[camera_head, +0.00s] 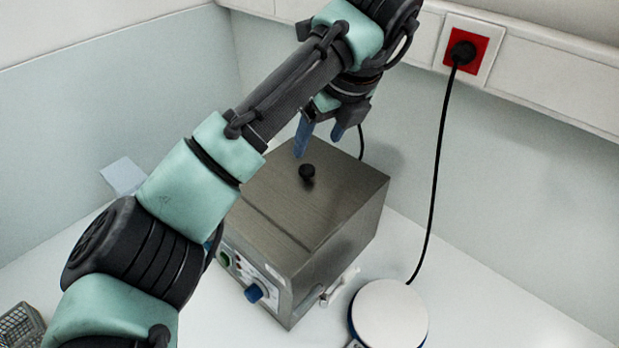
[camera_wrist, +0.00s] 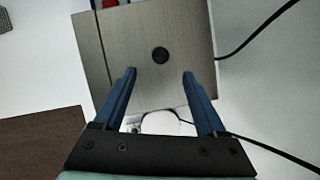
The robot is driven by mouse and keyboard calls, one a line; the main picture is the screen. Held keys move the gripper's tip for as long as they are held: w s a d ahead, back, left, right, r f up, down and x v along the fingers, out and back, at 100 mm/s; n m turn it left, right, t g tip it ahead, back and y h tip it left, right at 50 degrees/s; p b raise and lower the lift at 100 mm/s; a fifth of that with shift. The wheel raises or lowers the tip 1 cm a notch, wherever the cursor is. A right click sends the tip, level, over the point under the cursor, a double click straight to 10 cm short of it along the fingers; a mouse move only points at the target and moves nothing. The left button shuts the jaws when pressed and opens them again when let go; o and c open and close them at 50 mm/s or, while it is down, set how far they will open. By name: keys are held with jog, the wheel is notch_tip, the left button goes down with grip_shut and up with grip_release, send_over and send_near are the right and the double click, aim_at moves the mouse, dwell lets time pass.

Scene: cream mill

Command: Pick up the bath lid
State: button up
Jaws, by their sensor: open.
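The bath lid (camera_head: 290,205) is the brushed-metal top of a box-shaped water bath (camera_head: 335,255), with a round black knob (camera_head: 307,172) on it. In the wrist view the lid (camera_wrist: 120,40) lies flat ahead of the fingers, and its knob (camera_wrist: 160,55) shows between and beyond the two fingertips. My gripper (camera_head: 320,152) is above the back part of the lid, close to the knob and apart from it. Its blue fingers (camera_wrist: 159,72) are spread and empty. My arm hides part of the bath's left side in the head view.
A round white-topped device (camera_head: 390,314) stands to the right of the bath. A black cable (camera_head: 433,180) runs up to a red wall socket (camera_head: 466,51). A wire basket (camera_head: 20,326) is at the lower left.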

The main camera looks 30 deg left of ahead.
aim_at(308, 169)
jog(key=x, duration=0.4)
jog(key=shift+a+p, duration=0.1)
jog(key=shift+p, duration=0.2)
jog(key=shift+p+x, duration=1)
jog(key=shift+x, duration=1.8)
grip_shut()
